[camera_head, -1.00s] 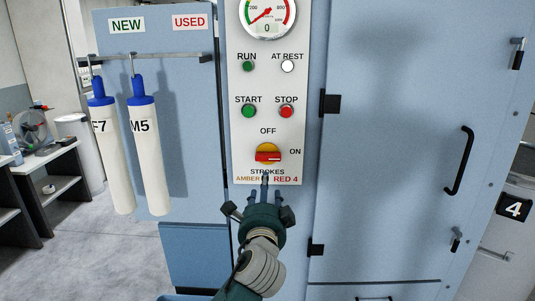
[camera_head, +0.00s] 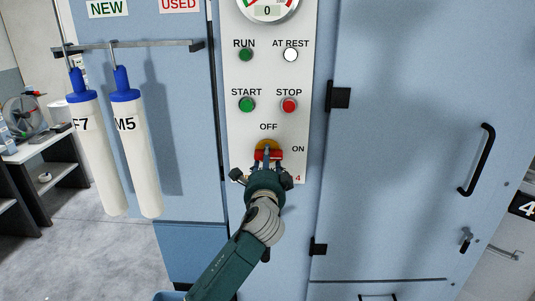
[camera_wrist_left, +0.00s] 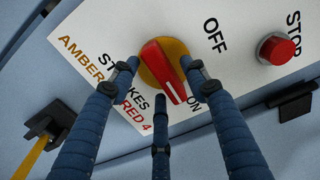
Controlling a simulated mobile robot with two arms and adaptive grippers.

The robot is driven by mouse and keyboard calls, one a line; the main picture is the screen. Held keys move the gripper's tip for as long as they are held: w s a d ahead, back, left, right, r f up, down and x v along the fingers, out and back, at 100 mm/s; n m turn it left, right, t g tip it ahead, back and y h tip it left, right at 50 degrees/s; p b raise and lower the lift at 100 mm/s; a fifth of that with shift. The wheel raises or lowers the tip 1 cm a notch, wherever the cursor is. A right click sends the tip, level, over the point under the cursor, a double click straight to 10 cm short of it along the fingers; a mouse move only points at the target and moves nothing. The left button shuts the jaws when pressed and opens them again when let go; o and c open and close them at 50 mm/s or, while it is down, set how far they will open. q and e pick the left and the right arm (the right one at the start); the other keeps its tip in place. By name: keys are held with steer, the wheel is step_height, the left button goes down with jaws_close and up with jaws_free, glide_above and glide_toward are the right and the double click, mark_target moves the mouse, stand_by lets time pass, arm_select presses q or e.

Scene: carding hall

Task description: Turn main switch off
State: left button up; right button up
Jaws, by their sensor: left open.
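The main switch is a red handle on a round yellow base (camera_head: 267,144), low on the white control panel. It is partly hidden by my gripper in the head view. In the left wrist view the red handle (camera_wrist_left: 164,73) has its white line pointing towards the ON label. My left gripper (camera_head: 268,168) is open right at the switch. In the left wrist view the blue fingers of my left gripper (camera_wrist_left: 160,72) are spread around the handle, two on opposite sides and one below. I cannot tell whether they touch it. My right gripper is not in view.
Above the switch are a green START button (camera_head: 247,105) and a red STOP button (camera_head: 289,105), which also shows in the left wrist view (camera_wrist_left: 277,48). A door with a black handle (camera_head: 478,160) is to the right. Two white tubes (camera_head: 139,155) hang to the left.

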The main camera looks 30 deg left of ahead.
arm_select(q)
steer(key=shift+x, duration=1.25)
steer(key=shift+c, duration=1.3)
steer(key=c, duration=0.9)
jaws_close()
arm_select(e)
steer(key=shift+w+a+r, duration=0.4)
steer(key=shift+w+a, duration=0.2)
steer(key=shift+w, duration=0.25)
arm_select(q)
steer(key=shift+f, duration=0.1)
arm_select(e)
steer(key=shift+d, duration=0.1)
